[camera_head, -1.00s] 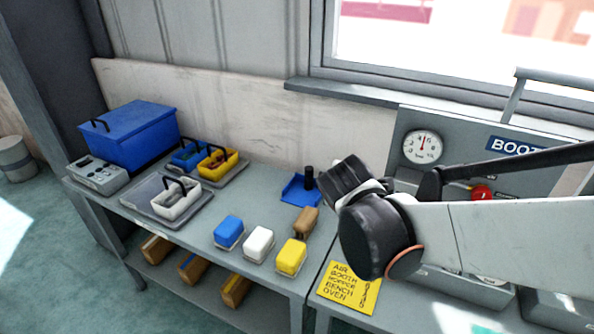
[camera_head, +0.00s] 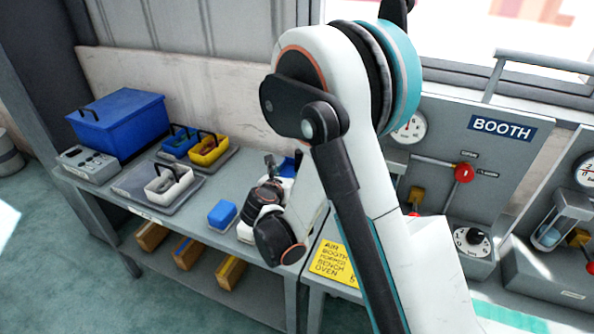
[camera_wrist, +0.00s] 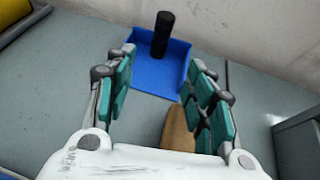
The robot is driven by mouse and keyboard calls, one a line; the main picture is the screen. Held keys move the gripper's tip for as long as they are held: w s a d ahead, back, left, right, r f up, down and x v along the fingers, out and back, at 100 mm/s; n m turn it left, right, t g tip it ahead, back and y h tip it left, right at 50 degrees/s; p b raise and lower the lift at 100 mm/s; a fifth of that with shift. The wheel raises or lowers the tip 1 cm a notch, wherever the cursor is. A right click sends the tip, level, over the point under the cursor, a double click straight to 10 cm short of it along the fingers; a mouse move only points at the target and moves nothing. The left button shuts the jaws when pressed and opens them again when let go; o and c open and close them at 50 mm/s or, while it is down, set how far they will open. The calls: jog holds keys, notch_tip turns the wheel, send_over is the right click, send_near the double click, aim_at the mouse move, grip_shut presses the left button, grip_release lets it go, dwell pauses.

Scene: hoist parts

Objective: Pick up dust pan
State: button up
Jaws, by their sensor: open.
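The dust pan (camera_wrist: 157,73) is a blue tray with an upright black handle (camera_wrist: 163,33). In the wrist view it lies on the grey bench near the back wall, ahead of my gripper. My gripper (camera_wrist: 162,88) is open, its teal-padded fingers apart, with nothing between them that I can see it touching. In the head view my arm hides most of the dust pan (camera_head: 289,167); only a bit of blue shows behind my gripper (camera_head: 270,163).
A blue block (camera_head: 222,214) sits left of my wrist. A white caddy (camera_head: 168,183), a yellow caddy (camera_head: 208,152) and a blue box (camera_head: 117,125) stand further left. The wall (camera_wrist: 255,42) is close behind the pan.

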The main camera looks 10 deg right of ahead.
jog(key=shift+w+f, duration=0.2)
jog(key=shift+f, duration=0.05)
jog(key=b+x, duration=0.2)
jog(key=x, duration=0.5)
jog(key=shift+d, duration=0.15)
jog(key=shift+b+x, duration=1.4)
jog(key=shift+x, duration=1.35)
jog(key=shift+w+d, duration=0.25)
jog(key=shift+w, duration=0.15)
jog(key=shift+c, duration=0.5)
grip_shut()
